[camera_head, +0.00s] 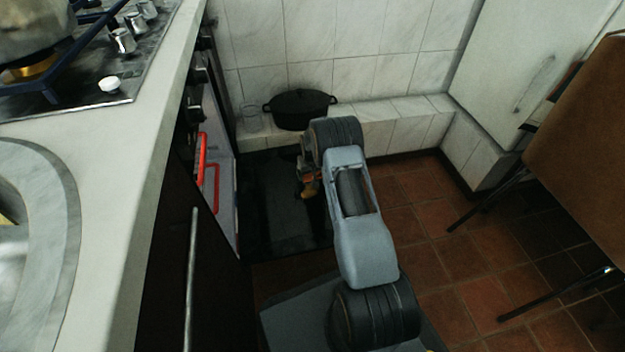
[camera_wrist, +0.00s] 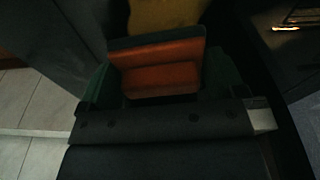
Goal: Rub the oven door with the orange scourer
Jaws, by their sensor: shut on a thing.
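My gripper (camera_head: 307,176) is shut on the orange scourer (camera_wrist: 160,78), which sits between the two dark green fingers in the wrist view. In the head view a small orange patch shows at the gripper, partly hidden by my arm. The oven door (camera_head: 278,205) looks like the dark, glossy panel lowered flat in front of the oven, at the left. My gripper is over the right part of this panel. I cannot tell whether the scourer touches it.
A black lidded pot (camera_head: 300,108) and a clear glass (camera_head: 250,118) stand on the tiled ledge behind. A red bar-like thing (camera_head: 209,172) is at the oven front. The counter (camera_head: 140,165) edges the left. A brown chair (camera_head: 585,150) stands right. Tiled floor (camera_head: 440,245) is clear between.

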